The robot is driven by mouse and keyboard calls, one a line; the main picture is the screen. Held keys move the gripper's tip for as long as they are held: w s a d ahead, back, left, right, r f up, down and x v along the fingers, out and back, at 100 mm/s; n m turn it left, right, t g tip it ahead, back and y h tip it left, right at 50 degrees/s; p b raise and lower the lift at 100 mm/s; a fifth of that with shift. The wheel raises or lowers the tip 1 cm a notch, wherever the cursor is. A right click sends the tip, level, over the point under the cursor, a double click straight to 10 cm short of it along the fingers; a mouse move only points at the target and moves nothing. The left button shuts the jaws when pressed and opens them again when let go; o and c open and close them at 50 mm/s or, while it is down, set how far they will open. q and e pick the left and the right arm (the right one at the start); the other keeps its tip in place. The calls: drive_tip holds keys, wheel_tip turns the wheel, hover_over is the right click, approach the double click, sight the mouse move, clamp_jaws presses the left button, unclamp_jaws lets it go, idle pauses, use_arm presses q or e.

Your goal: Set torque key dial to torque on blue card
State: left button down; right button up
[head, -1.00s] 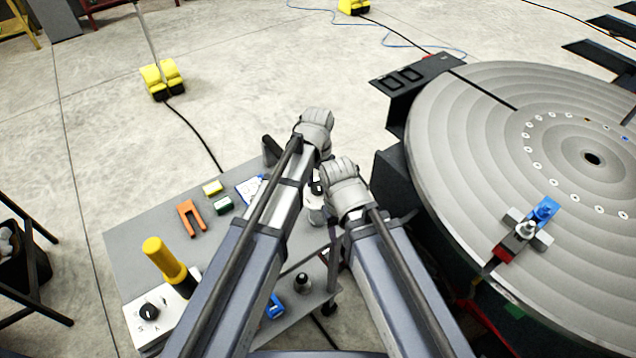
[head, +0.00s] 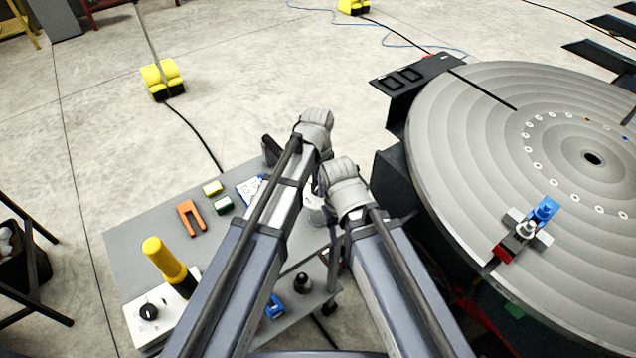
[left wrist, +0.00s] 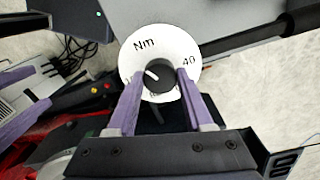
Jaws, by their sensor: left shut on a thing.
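My left gripper (left wrist: 160,77) has its two purple fingers shut on the dark round knob (left wrist: 162,88) of the torque key dial. The white dial face (left wrist: 165,47) around it reads "Nm" at the top and "40" at the right. A white pointer mark on the knob slants to the upper left. Other scale marks are partly hidden by the fingers. In the head view my arms cover most of the dial and the left fingers. A blue-and-white card (head: 247,188) lies on the grey table, partly behind my left arm; its writing is unreadable. My right gripper's fingers are hidden.
A large round positioner plate (head: 470,180) stands close at the right.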

idle(0.4)
use_arm(q)
drive_tip(key=shift+c, duration=1.4)
unclamp_jaws()
wheel_tip(320, 180, up, 8)
drive_tip(key=p, duration=0.8)
drive_tip(key=shift+f, duration=0.1)
